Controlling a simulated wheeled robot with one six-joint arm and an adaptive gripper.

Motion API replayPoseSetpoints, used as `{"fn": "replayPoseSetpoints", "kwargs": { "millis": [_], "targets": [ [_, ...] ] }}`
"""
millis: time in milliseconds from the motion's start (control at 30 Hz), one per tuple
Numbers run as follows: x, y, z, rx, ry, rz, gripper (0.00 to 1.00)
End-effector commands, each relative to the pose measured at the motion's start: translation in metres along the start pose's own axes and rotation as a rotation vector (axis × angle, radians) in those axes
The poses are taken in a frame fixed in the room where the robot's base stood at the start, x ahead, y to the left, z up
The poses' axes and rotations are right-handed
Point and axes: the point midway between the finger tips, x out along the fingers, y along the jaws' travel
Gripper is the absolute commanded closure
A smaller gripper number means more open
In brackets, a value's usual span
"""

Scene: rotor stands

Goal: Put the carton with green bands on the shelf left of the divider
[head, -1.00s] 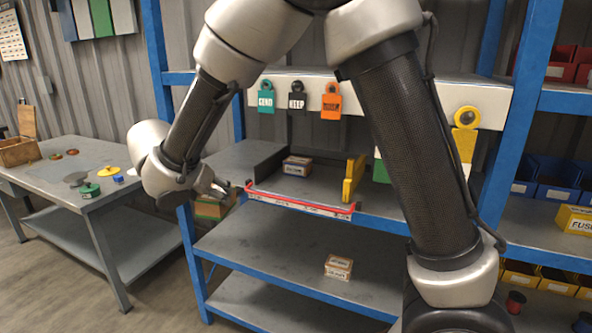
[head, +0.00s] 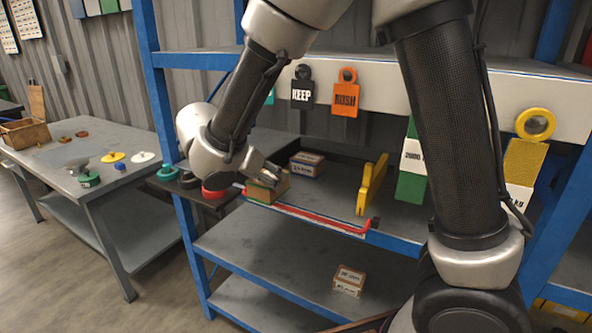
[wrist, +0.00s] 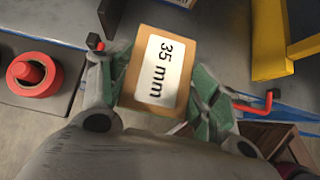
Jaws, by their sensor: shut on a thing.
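My gripper (head: 273,181) is shut on the carton with green bands (head: 264,194), at the front left of the shelf (head: 325,190). In the wrist view the carton (wrist: 157,68) shows a white "35 mm" label between my fingers (wrist: 160,95). It appears above the red front bar (head: 320,217); I cannot tell whether it touches anything below. The yellow divider (head: 369,186) stands upright to the right, apart from the carton. It also shows at upper right in the wrist view (wrist: 268,42).
Another carton (head: 307,163) sits behind, left of the divider. A black ledge with a red spool (head: 213,191) adjoins the shelf's left side. Hanging tags (head: 345,93) are above. A small carton (head: 349,281) lies on the lower shelf. Shelf room shows between held carton and divider.

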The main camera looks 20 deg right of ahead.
Motion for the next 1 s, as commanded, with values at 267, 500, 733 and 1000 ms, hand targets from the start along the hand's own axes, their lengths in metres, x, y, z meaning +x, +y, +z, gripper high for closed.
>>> {"fn": "replayPoseSetpoints", "kwargs": {
  "millis": [267,500,733,1000],
  "targets": [
    [0.06,-0.002,0.059,0.003,0.0,-0.005,0.72],
    [0.087,0.0,0.087,-0.001,-0.001,0.0,0.72],
    [0.109,-0.001,0.083,-0.006,0.001,-0.003,0.72],
    [0.121,0.0,0.07,-0.002,0.0,0.001,0.72]
  ]
}}
